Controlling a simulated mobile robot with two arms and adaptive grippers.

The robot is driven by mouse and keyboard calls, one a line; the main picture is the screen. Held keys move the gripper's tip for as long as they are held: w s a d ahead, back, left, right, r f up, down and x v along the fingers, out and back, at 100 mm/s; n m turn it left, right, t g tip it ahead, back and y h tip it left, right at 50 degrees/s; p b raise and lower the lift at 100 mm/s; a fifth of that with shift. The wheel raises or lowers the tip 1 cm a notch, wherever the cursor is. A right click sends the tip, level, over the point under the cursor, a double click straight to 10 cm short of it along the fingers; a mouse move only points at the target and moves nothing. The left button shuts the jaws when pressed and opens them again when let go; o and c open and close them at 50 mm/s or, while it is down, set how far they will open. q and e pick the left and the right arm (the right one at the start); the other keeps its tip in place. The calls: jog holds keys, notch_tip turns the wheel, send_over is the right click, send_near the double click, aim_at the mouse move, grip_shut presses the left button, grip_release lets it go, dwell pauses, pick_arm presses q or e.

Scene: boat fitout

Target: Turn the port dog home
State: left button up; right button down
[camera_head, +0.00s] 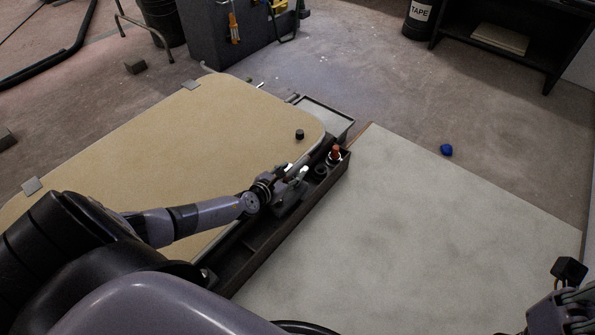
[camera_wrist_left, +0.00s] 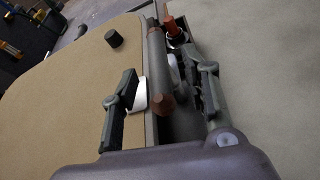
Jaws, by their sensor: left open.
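The tan panel (camera_head: 190,140) with rounded corners lies at left and carries a small black knob (camera_head: 300,134). My left gripper (camera_head: 297,178) is over its right edge; in the left wrist view its fingers (camera_wrist_left: 165,75) are spread. Between them are a dark bar (camera_wrist_left: 162,65) with a brown hexagonal end and a white piece (camera_wrist_left: 137,97) close to the left finger. I cannot tell which of these is the port dog, or whether a finger touches either. My right gripper (camera_head: 566,292) is at the lower right, far from the panel; its jaws are not clear.
A dark narrow tray (camera_head: 262,244) runs along the panel's right edge and holds a red-handled item (camera_head: 336,151). A pale grey surface (camera_head: 420,230) lies right of it, largely clear. A blue object (camera_head: 446,150) lies on the floor beyond.

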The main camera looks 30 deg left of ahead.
aim_at(297, 168)
pick_arm(q)
jog(key=shift+b+x, duration=0.85)
jog(key=shift+x, duration=1.5)
jog(key=shift+s, duration=0.1)
grip_shut()
